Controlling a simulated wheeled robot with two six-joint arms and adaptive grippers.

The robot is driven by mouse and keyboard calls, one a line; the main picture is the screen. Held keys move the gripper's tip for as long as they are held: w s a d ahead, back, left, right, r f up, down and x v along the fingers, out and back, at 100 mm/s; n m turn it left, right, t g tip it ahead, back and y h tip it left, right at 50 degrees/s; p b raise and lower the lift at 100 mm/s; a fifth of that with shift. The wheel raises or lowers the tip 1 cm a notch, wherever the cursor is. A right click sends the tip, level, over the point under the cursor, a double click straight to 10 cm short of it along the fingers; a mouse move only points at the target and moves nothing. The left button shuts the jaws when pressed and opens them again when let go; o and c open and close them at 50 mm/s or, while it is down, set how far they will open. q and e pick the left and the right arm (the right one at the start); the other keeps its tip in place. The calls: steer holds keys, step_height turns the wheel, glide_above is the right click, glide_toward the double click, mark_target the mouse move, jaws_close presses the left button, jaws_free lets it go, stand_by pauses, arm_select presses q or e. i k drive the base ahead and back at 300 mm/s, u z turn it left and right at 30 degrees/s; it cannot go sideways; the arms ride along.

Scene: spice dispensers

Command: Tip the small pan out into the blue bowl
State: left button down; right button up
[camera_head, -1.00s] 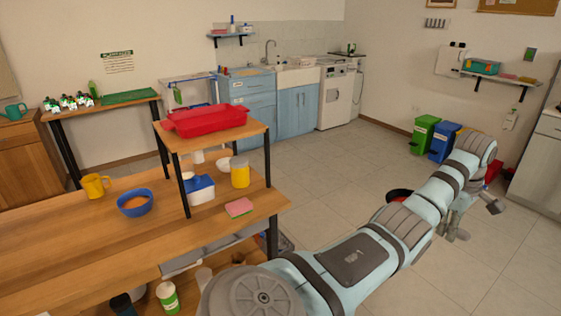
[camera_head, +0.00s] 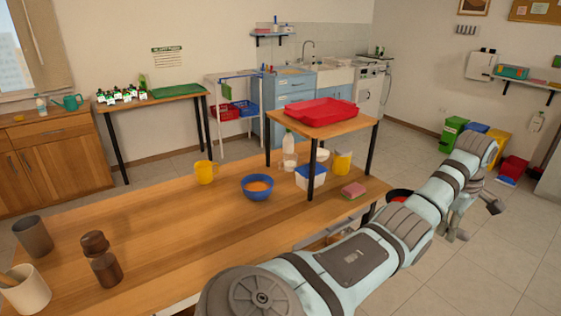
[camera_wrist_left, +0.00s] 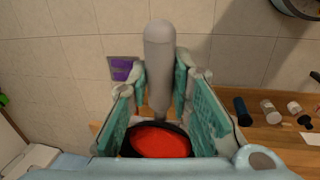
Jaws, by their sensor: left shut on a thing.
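The blue bowl (camera_head: 257,191) stands on the wooden table in the head view, with something orange in it. The small pan (camera_head: 398,193) has a dark rim and red contents. In the head view it shows only partly, behind my left arm, beyond the table's right edge. The pan also shows in the left wrist view (camera_wrist_left: 158,142), its grey handle rising between the fingers. My left gripper (camera_wrist_left: 160,82) is shut on the pan. It is well to the right of the bowl in the head view. My right gripper is not in view.
A small raised shelf with a red tray (camera_head: 320,112) stands right of the bowl, with a bottle, a tub and a yellow jar (camera_head: 342,163) under it. A yellow mug (camera_head: 205,172) is left of the bowl. A pink sponge (camera_head: 353,190) lies near the right edge.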

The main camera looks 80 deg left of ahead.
mark_target(256, 187)
steer(key=k, duration=0.25)
steer(key=u, duration=1.8)
steer(key=i, duration=0.6)
steer(key=u, duration=0.05)
